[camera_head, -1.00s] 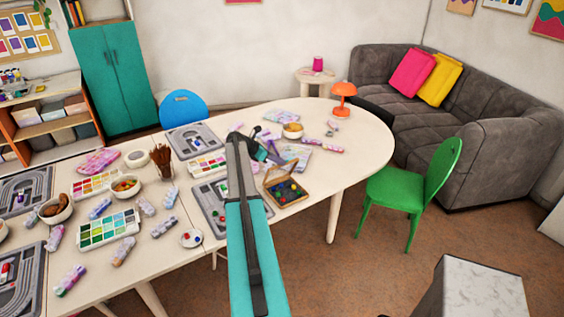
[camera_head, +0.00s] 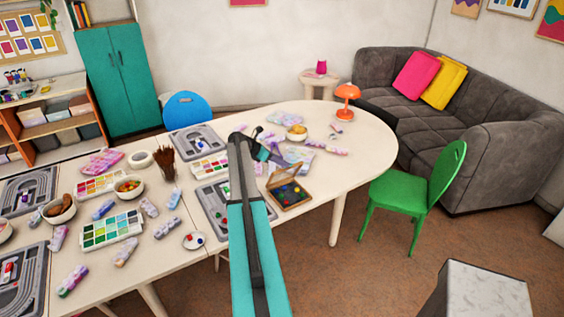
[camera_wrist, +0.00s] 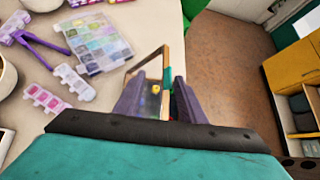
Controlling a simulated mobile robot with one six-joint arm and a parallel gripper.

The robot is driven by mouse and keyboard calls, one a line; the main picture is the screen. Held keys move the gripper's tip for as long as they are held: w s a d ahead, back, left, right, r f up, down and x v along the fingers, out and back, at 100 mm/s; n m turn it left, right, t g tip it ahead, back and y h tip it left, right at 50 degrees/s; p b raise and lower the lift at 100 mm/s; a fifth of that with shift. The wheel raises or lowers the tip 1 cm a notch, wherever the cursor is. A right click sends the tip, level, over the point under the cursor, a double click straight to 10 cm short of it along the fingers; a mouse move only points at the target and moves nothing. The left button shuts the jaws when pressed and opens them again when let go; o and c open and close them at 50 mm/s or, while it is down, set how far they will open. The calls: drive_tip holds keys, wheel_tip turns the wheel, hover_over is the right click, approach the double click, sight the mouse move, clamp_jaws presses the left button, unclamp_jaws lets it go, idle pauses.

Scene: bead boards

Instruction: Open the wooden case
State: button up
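The wooden case (camera_head: 290,206) lies on the table's near edge, right of my arm, with small coloured pieces inside. Its wood-framed lid (camera_head: 282,168) looks raised at the back, tilted up. In the wrist view the lid's frame (camera_wrist: 165,66) stands between and beyond my fingers. My gripper (camera_wrist: 159,100) is open, with its two dark purple fingers apart on either side of the frame. I cannot tell whether either finger touches it. In the head view my gripper (camera_head: 262,150) is small and partly hidden, just behind and left of the case.
The table (camera_head: 365,150) holds bead boards, paint sets, bowls and bead packs to the left. An orange lamp (camera_head: 346,93) stands at the far right end. A green chair (camera_head: 420,190) stands right of the table. The right end of the tabletop is mostly clear.

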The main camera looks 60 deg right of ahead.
drive_tip(key=b+v, duration=0.5)
drive_tip(key=v, duration=0.8)
drive_tip(key=shift+a+r, duration=0.15)
drive_tip(key=shift+a, duration=0.05)
drive_tip(key=shift+w, duration=0.1)
idle(0.5)
